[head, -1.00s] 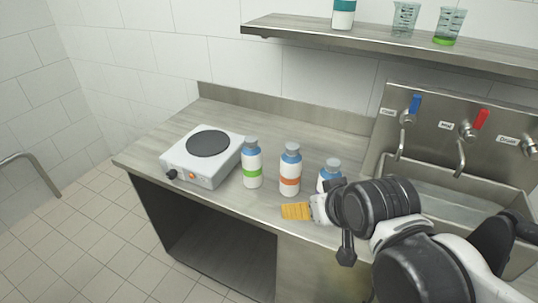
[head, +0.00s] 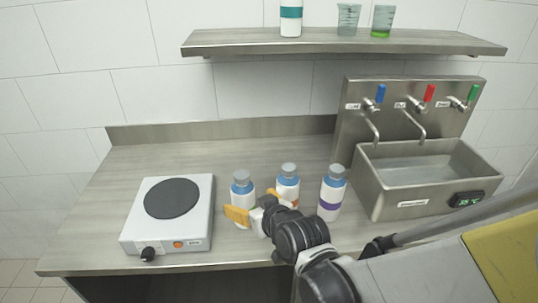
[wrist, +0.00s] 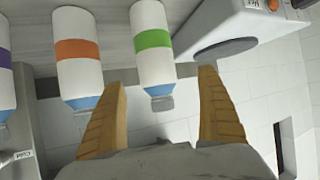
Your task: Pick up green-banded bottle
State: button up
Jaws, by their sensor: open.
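The green-banded bottle (head: 242,186) is white with a blue shoulder and grey cap. It stands upright on the counter, right of the hot plate. In the head view its band is hidden behind my gripper (head: 239,215). The wrist view shows the same bottle (wrist: 151,45) upside down, with its green band clear, in the gap between my two yellow fingers (wrist: 162,78). My gripper is open and empty. The fingers point toward the bottle, one to each side in the wrist view; I cannot tell how far they are from it.
An orange-banded bottle (head: 288,181) stands close by on the right, then a purple-banded bottle (head: 332,190). The white hot plate (head: 170,232) is on the left. A sink (head: 425,180) with several taps is at right. A shelf (head: 340,46) holds a bottle and two beakers.

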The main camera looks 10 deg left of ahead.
jog(key=b+x, duration=0.1)
jog(key=x, duration=0.1)
jog(key=b+x, duration=0.1)
jog(key=x, duration=0.4)
jog(key=shift+w+d+f+b, duration=0.1)
jog(key=shift+w+f+b, duration=0.1)
jog(key=shift+w+b, duration=0.25)
jog(key=shift+s+r, duration=0.1)
jog(key=c, duration=1.5)
